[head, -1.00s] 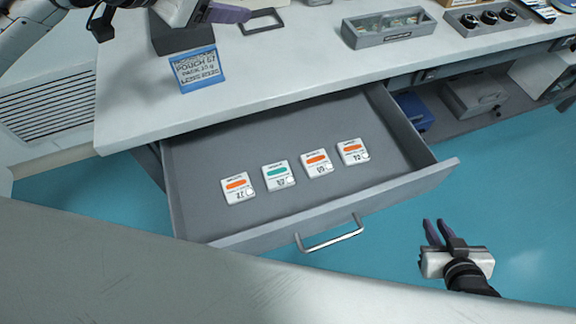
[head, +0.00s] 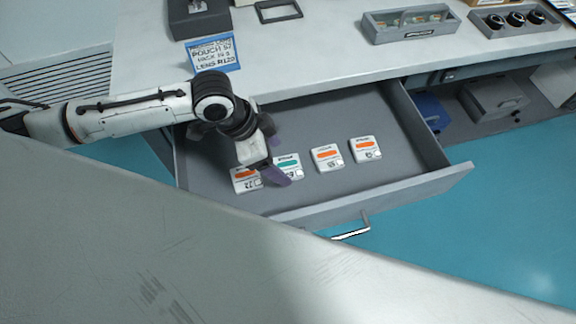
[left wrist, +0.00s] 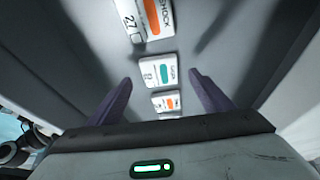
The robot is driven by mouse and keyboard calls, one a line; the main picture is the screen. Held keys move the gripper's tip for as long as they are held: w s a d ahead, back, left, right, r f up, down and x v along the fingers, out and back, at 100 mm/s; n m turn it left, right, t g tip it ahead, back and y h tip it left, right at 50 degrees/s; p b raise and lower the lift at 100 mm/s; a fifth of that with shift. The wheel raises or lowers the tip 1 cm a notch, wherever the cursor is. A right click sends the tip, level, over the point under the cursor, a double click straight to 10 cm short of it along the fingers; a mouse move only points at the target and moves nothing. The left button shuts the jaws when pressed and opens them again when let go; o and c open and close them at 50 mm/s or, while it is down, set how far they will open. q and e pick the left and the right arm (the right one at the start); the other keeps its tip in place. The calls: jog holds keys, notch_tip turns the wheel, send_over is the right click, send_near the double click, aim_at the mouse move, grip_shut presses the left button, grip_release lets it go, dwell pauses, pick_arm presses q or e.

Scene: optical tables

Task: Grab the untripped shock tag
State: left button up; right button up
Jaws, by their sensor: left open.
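Several small white square tags lie flat in the open grey drawer. A teal-marked tag (head: 290,161) has orange-marked tags to both sides: one at the left (head: 245,181), one to the right (head: 326,159) and one farther right (head: 366,149). My left gripper (head: 281,162) is open above the drawer, over the teal tag, partly hiding it and the left orange tag. In the left wrist view the teal tag (left wrist: 157,72) shows between the open fingers, apart from them. An orange tag (left wrist: 150,17) there reads SHOCK. Trip marks are too small to tell.
The drawer's front wall (head: 400,200) and handle (head: 352,232) stand nearest me. A blue-edged sign (head: 213,53) stands on the table above the drawer. A grey tray (head: 410,25) sits farther right. A pale surface (head: 200,260) fills the foreground.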

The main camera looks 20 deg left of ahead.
aim_at(287, 167)
pick_arm(q)
jog(key=x, duration=0.3)
jog(key=shift+d+f, duration=0.1)
jog(key=shift+f, duration=0.05)
jog(key=shift+c, duration=0.3)
jog(key=c, duration=1.1)
jog(key=shift+o, duration=0.2)
